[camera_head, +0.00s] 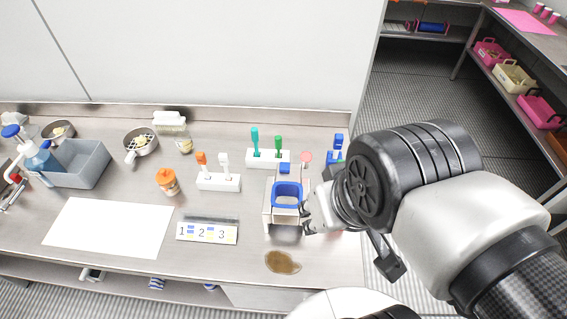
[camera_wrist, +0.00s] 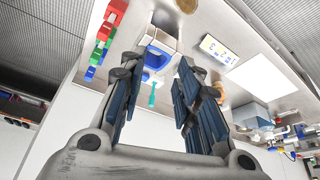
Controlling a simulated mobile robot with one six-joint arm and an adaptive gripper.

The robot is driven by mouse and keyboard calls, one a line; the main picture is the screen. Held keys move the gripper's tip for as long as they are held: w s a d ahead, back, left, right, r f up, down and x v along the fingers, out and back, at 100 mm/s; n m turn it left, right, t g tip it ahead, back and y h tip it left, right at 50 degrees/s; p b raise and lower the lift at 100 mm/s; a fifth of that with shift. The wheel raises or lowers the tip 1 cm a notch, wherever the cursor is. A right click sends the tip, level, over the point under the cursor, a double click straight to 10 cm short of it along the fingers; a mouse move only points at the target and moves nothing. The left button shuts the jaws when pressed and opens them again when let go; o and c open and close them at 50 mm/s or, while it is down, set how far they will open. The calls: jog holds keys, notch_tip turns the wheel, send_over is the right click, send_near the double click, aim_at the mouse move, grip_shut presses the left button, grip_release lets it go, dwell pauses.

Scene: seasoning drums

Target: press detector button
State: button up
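A small white device with a blue square frame (camera_head: 287,195) stands near the right end of the steel table; I take it for the detector. A small blue part (camera_head: 285,168) sits just behind the frame; I cannot tell whether it is the button. My gripper (camera_head: 308,213) is close to the device's right side, and contact cannot be told. The wrist view shows my gripper's fingers (camera_wrist: 158,72) spread apart with nothing between them. The blue frame (camera_wrist: 157,58) appears beyond the fingers there.
Behind the device, a white holder (camera_head: 268,158) carries teal and green tools. A 1-2-3 sign (camera_head: 207,231), an orange-capped bottle (camera_head: 167,182) and a white sheet (camera_head: 110,228) lie to the left. A brown spill (camera_head: 282,262) is in front. Colored blocks (camera_wrist: 103,42) show in the wrist view.

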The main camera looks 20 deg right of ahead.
grip_shut()
dwell(1.4)
